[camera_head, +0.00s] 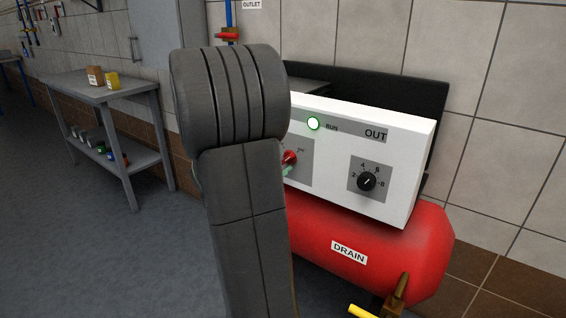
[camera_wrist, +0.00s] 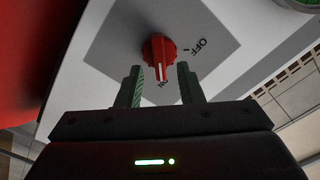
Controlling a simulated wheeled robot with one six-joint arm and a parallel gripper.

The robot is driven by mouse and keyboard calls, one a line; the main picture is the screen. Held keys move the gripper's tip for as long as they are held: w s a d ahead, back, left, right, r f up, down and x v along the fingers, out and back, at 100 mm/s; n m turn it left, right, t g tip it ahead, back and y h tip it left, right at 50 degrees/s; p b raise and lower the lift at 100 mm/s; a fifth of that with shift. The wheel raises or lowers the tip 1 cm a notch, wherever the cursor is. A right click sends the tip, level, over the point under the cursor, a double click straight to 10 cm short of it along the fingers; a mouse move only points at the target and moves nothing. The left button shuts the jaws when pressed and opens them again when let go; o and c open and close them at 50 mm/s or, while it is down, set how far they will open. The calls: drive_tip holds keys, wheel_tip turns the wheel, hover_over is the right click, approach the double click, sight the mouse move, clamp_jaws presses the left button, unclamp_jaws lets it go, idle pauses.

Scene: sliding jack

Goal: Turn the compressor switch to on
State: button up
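The compressor switch is a red knob (camera_wrist: 157,48) on a grey plate (camera_wrist: 110,48) with OFF and ON labels. Its white pointer line faces the ON label in the wrist view. The knob also shows in the head view (camera_head: 290,157), partly hidden by my arm. My gripper (camera_wrist: 159,70) is open, with one green finger on each side of the knob's near end and a gap to each. In the head view a small part of a green finger shows just below the knob. The RUN lamp (camera_head: 313,123) on the white panel (camera_head: 335,180) is lit, pale with a green rim.
A black dial (camera_head: 367,181) sits right of the switch under the OUT label. The red tank (camera_head: 425,245) with a DRAIN label lies below, with a brass fitting and yellow handle (camera_head: 361,311). A grey bench (camera_head: 107,92) stands left; the floor between is clear.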

drive_tip(key=v, duration=1.2)
drive_tip(key=shift+p, duration=0.45)
drive_tip(key=shift+d, duration=0.1)
drive_tip(key=b+x, duration=0.1)
drive_tip(key=x, duration=1.3)
drive_tip(key=shift+s, duration=0.1)
